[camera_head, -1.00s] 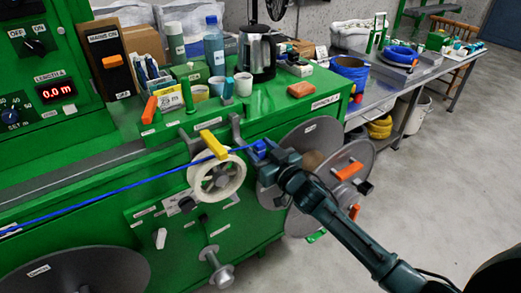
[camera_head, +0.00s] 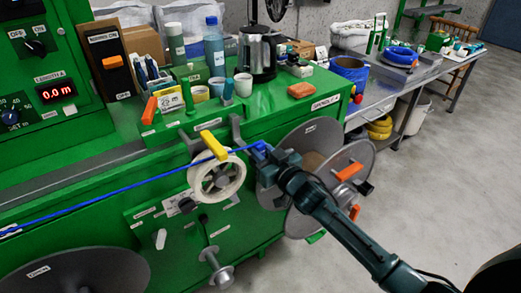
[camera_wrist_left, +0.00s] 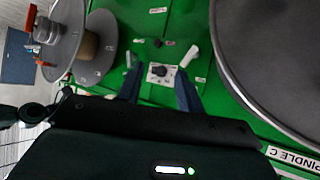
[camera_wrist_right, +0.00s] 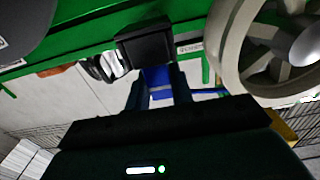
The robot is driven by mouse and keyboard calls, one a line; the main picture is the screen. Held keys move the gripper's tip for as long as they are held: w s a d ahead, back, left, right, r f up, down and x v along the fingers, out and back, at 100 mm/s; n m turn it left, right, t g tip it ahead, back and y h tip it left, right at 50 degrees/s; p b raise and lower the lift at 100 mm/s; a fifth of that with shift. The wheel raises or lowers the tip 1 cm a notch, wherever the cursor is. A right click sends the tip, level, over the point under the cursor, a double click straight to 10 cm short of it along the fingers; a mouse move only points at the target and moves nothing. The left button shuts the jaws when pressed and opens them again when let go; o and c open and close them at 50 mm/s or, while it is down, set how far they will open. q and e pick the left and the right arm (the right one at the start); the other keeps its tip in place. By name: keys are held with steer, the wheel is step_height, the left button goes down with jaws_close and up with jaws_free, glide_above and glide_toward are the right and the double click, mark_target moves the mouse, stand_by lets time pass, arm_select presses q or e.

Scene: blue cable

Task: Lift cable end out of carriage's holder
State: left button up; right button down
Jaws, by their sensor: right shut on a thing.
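The blue cable (camera_head: 120,190) runs taut from the lower left across the green machine to its blue end piece (camera_head: 260,147). My right gripper (camera_head: 264,155) is shut on this end piece, just right of the white guide wheel (camera_head: 232,185). In the right wrist view the blue end piece (camera_wrist_right: 157,78) sits between the fingers, close to a black block (camera_wrist_right: 146,47). I cannot tell whether the block is the carriage's holder or whether the end piece touches it. My left gripper (camera_wrist_left: 158,92) is open and empty, seen only in its wrist view above the green panel.
A yellow lever (camera_head: 214,145) stands over the guide wheel. A large grey reel (camera_head: 345,165) with orange handles is right of and behind my right gripper. Bottles, cups and a kettle (camera_head: 257,53) crowd the machine top.

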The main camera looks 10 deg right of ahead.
mark_target(260, 145)
steer(key=shift+r+p, duration=0.35)
steer(key=shift+r, duration=0.05)
stand_by(0.7)
steer(key=shift+r, duration=0.15)
steer(key=shift+r+p, duration=0.35)
steer(key=shift+p, duration=0.25)
stand_by(0.5)
steer(key=shift+r+p, duration=1.5)
steer(key=shift+r, duration=1.35)
